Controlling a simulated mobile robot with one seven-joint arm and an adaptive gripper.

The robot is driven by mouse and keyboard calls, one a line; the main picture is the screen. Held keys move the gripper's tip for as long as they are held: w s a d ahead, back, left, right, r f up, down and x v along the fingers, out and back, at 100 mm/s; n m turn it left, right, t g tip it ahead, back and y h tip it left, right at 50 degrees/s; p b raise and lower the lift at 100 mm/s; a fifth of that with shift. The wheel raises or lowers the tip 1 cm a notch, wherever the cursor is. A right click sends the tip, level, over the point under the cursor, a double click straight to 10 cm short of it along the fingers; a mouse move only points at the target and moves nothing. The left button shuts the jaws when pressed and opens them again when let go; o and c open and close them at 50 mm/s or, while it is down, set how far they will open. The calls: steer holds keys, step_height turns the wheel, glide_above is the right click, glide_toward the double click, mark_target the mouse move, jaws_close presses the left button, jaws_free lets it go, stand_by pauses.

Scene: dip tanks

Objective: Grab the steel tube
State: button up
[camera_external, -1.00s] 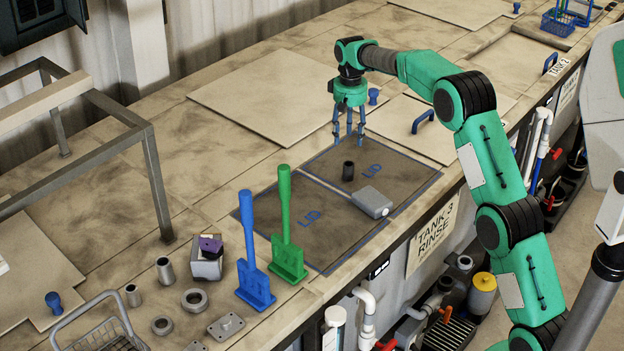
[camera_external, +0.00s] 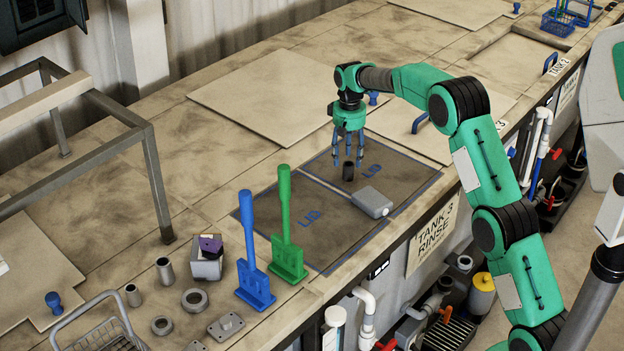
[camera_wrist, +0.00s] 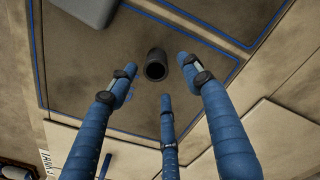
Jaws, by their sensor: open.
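A short dark tube (camera_external: 348,171) stands upright on the rear brown lid, its open end up. It also shows in the wrist view (camera_wrist: 156,66), between and beyond my spread fingertips. My gripper (camera_external: 347,157) points down just above and behind the tube, with its three blue fingers apart and nothing between them. The gripper also shows in the wrist view (camera_wrist: 159,76). Two lighter grey metal tubes, a larger one (camera_external: 165,271) and a smaller one (camera_external: 133,295), stand on the bench at the lower left, far from my gripper.
A grey box (camera_external: 372,202) lies on the lids close to the dark tube. A blue (camera_external: 252,260) and a green (camera_external: 286,235) upright-handled tool stand nearer the camera. Grey rings (camera_external: 194,300), a plate and a wire basket lie lower left. The bench behind is mostly clear.

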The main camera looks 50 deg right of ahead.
mark_target(348, 170)
steer(key=shift+f, duration=0.2)
steer(key=shift+s+f, duration=0.15)
steer(key=shift+f, duration=1.15)
steer(key=shift+s+f, duration=0.1)
steer(key=shift+f, duration=1.2)
jaws_close()
